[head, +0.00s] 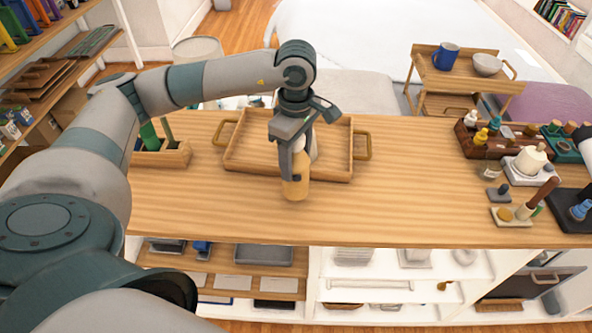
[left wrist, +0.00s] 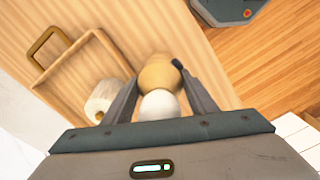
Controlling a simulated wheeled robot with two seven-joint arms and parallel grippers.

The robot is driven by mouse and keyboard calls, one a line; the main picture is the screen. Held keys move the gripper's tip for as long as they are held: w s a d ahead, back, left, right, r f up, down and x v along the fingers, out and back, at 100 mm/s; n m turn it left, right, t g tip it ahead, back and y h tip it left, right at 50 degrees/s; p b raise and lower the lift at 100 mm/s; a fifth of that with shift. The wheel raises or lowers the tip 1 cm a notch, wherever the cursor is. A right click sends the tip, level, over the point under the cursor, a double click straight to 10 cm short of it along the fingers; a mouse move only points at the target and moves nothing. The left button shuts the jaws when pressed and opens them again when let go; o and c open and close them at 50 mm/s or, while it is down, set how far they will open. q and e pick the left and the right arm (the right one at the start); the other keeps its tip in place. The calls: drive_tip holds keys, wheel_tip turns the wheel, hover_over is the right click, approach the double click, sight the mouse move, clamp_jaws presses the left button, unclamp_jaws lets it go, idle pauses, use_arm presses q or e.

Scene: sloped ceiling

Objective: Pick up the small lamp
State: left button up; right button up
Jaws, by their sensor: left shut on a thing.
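The small lamp, with a rounded tan wooden body (head: 296,186) and a white globe, is between the fingers of my left gripper (head: 292,160). In the left wrist view the lamp's tan part (left wrist: 158,72) and its white globe (left wrist: 158,105) lie between the two fingers. My left gripper is shut on it, in front of the wooden tray's near edge. The gripper hides part of the lamp in the head view, and I cannot tell whether the lamp touches the counter. My right gripper is not in view.
The wooden tray (head: 240,162) lies behind, with a whitish roll-like thing (left wrist: 100,100) in it. A wooden box (head: 176,157) with green items stands left. Several bottles and small stands crowd the right. The wooden counter (head: 400,205) is clear in front and right of centre.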

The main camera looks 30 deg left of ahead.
use_arm(q)
drive_tip(key=w+d+r+b, duration=0.3)
drive_tip(key=d+r, duration=0.4)
drive_tip(key=d, duration=0.4)
drive_tip(key=shift+d+r+b, duration=0.2)
drive_tip(key=shift+r+b, duration=0.1)
drive_tip(key=shift+b, duration=0.25)
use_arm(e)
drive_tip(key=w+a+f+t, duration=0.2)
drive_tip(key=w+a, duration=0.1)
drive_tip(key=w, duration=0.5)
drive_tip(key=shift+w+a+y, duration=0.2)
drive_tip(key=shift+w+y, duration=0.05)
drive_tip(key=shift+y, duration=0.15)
use_arm(q)
drive_tip(key=shift+w, duration=0.1)
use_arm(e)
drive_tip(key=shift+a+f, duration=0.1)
